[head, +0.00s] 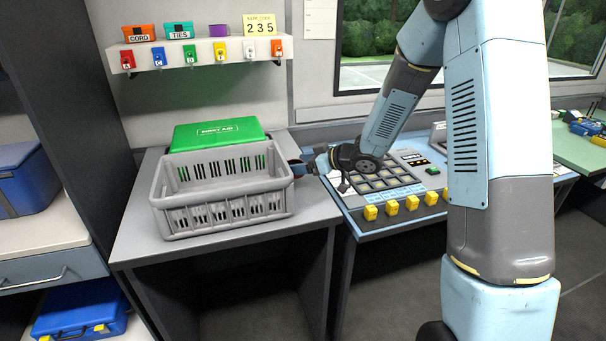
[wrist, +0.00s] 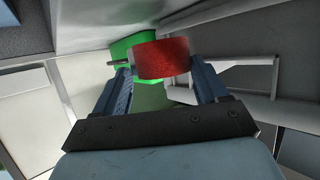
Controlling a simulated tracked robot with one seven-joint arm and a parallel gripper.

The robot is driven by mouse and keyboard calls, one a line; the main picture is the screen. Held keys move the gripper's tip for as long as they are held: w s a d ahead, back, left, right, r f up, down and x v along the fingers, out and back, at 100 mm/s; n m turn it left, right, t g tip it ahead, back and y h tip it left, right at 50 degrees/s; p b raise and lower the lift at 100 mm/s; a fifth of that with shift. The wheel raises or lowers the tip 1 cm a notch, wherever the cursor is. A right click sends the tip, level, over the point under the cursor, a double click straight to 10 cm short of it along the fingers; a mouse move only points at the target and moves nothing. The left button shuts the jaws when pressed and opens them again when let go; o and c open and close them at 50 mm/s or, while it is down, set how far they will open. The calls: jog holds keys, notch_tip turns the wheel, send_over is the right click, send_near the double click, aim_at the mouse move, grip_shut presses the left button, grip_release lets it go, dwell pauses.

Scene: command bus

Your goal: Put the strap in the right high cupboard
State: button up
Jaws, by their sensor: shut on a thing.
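The strap (wrist: 162,58) looks like a red rolled band in the wrist view, held between the two fingers of my gripper (wrist: 163,75). My gripper is shut on it. In the head view, my gripper (head: 299,167) is at the right end of the grey crate, above the counter, and the strap is too small there to make out clearly. I cannot pick out the right high cupboard in either view.
The grey slotted crate (head: 225,212) stands on the counter (head: 135,240), with a green first aid box (head: 217,133) behind it. A shelf (head: 200,52) with tubs and hanging tags is above. A button console (head: 385,187) lies to the right.

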jog(key=shift+f, duration=1.75)
jog(key=o, duration=1.2)
jog(key=shift+f, duration=0.1)
